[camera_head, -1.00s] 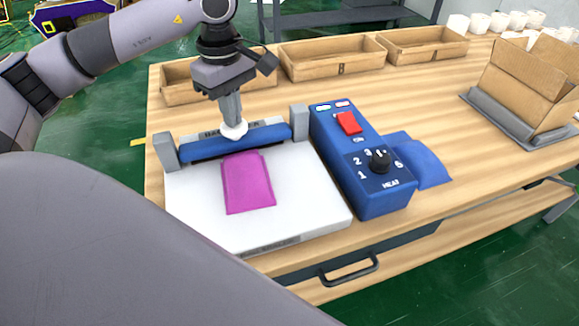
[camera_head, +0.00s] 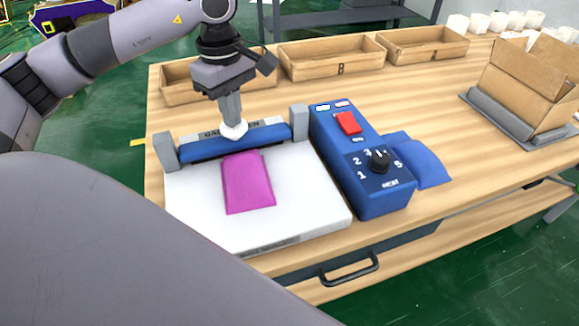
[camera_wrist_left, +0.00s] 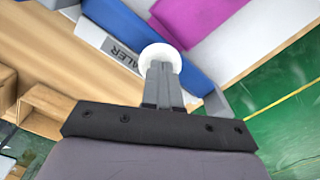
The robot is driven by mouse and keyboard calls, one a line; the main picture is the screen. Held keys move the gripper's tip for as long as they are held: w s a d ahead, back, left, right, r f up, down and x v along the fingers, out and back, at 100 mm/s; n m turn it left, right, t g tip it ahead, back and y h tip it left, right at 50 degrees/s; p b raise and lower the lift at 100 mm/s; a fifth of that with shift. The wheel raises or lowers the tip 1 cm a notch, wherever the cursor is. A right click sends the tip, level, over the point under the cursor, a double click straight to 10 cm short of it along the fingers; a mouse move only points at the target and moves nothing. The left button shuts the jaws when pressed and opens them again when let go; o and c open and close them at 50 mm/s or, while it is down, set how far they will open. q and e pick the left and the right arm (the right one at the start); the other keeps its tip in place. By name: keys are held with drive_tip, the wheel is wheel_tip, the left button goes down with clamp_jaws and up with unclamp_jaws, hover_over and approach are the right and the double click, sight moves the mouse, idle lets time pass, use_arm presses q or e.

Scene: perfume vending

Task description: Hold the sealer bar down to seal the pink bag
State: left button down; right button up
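The pink bag (camera_head: 248,185) lies flat on the sealer's white plate (camera_head: 305,200), with its far end at the blue sealer bar (camera_head: 195,149). The bar lies low across the back of the plate, between two grey posts. My left gripper (camera_head: 233,122) points down over the bar with its fingers together. Its tips meet a white round knob (camera_head: 236,131) at the middle of the bar. In the left wrist view the fingers (camera_wrist_left: 163,75) are close together against the white knob (camera_wrist_left: 160,52), and the pink bag (camera_wrist_left: 200,15) shows beyond. My right gripper is out of view.
A blue control box (camera_head: 362,165) with a red switch and black dial stands right of the plate. A blue packet (camera_head: 420,160) lies beside it. Wooden trays (camera_head: 330,55) line the back. A cardboard box (camera_head: 525,80) stands at right. The table between is clear.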

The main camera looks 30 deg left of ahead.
use_arm(q)
drive_tip(key=shift+s+d+f, duration=0.1)
drive_tip(key=shift+f, duration=0.1)
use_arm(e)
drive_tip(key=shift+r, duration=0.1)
use_arm(q)
wheel_tip(320, 180, up, 2)
drive_tip(key=shift+r+p, duration=0.1)
drive_tip(key=shift+p, duration=0.75)
wheel_tip(320, 180, up, 2)
drive_tip(key=shift+p, duration=0.75)
wheel_tip(320, 180, up, 3)
drive_tip(key=shift+f+p, duration=0.1)
drive_tip(key=shift+p, duration=0.95)
wheel_tip(320, 180, up, 2)
drive_tip(key=shift+r+p, duration=0.1)
drive_tip(key=shift+p, duration=0.7)
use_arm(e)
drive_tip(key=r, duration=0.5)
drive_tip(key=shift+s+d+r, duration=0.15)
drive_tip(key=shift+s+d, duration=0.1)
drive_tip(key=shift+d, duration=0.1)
